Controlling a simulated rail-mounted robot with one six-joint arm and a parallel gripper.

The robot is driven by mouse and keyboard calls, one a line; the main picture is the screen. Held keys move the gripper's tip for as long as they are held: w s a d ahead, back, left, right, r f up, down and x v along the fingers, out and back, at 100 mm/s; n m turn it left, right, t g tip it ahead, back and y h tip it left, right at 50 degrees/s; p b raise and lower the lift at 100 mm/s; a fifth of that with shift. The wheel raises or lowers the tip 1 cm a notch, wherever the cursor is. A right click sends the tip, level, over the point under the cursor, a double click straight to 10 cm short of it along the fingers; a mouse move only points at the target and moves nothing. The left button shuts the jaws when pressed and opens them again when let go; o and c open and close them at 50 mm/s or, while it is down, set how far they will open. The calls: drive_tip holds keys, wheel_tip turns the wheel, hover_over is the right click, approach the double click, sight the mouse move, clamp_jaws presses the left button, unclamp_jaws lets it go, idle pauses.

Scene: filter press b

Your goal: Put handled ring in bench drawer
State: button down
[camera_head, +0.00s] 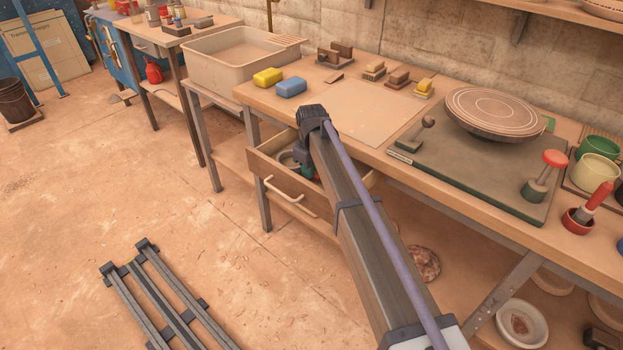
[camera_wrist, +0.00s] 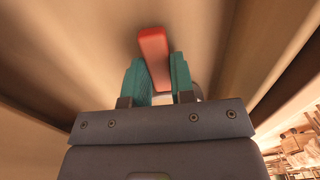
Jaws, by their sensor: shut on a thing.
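The bench drawer (camera_head: 272,172) is pulled open below the bench top in the head view. My gripper reaches down into the drawer, partly hidden behind my arm. In the wrist view, the teal fingers of my gripper (camera_wrist: 160,80) are shut on a red bar (camera_wrist: 153,45), which looks like the handle of the handled ring. Pale drawer walls surround it. A grey ring-like shape (camera_head: 288,158) shows inside the drawer beside the gripper; whether it belongs to the red handle is unclear. A small pale edge shows behind the right finger.
The bench top (camera_head: 345,115) overhangs the rear of the drawer. A yellow block (camera_head: 267,77) and a blue block (camera_head: 291,87) lie above it. A dark board (camera_head: 470,175) with a round plate (camera_head: 492,108) lies to the right.

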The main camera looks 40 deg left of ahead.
drive_tip(key=shift+f+p, duration=0.1)
drive_tip(key=shift+p, duration=0.2)
drive_tip(key=shift+f, duration=0.25)
drive_tip(key=c, duration=1)
unclamp_jaws()
drive_tip(key=shift+o, duration=0.2)
drive_tip(key=shift+r, duration=0.2)
wheel_tip(320, 180, up, 12)
drive_tip(key=p, duration=1.2)
